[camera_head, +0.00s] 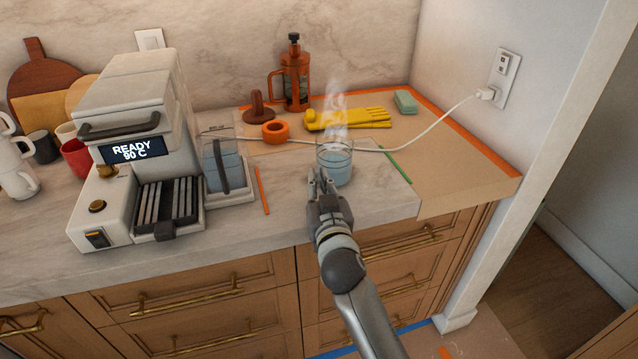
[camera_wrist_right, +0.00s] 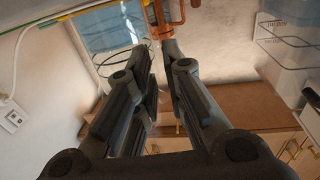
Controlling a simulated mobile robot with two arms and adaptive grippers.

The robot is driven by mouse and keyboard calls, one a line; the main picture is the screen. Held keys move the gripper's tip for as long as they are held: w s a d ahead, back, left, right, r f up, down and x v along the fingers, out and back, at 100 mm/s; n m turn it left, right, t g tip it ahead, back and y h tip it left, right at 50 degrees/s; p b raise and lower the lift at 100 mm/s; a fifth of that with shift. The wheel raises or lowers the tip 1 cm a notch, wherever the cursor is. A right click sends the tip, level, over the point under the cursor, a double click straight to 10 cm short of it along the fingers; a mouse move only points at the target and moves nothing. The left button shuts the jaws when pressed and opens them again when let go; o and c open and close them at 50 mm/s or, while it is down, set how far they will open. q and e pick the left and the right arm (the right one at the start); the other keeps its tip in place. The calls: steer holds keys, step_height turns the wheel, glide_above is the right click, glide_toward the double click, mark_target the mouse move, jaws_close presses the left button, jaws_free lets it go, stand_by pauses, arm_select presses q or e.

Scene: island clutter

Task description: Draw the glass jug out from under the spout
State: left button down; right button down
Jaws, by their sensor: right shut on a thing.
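The glass jug (camera_head: 337,165) holds pale blue liquid and steams. It appears upright on the marble counter, right of the white coffee machine (camera_head: 150,95) and clear of its drip tray (camera_head: 168,208). The jug also shows past the fingers in the right wrist view (camera_wrist_right: 108,28). My right gripper (camera_head: 322,182) is at the jug's near side, shut on it; the exact grip point, perhaps the handle, is hard to make out. In the right wrist view the fingers (camera_wrist_right: 157,60) stand a little apart. The spout cannot be made out. My left gripper is out of view.
A clear water tank (camera_head: 212,150) stands beside the machine. An orange pencil-like stick (camera_head: 263,190) lies left of the jug. A white cord (camera_head: 432,127) runs behind it to the wall socket. An orange tape roll (camera_head: 275,132), yellow gloves (camera_head: 350,120) and a French press (camera_head: 294,78) are farther back.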

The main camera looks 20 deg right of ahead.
steer(key=shift+f+b, duration=0.3)
steer(key=shift+f, duration=0.05)
stand_by(0.6)
steer(key=c, duration=1.4)
jaws_free()
steer(key=shift+c, duration=0.2)
steer(key=shift+f, duration=0.2)
steer(key=s+a, duration=0.1)
steer(key=s, duration=1.1)
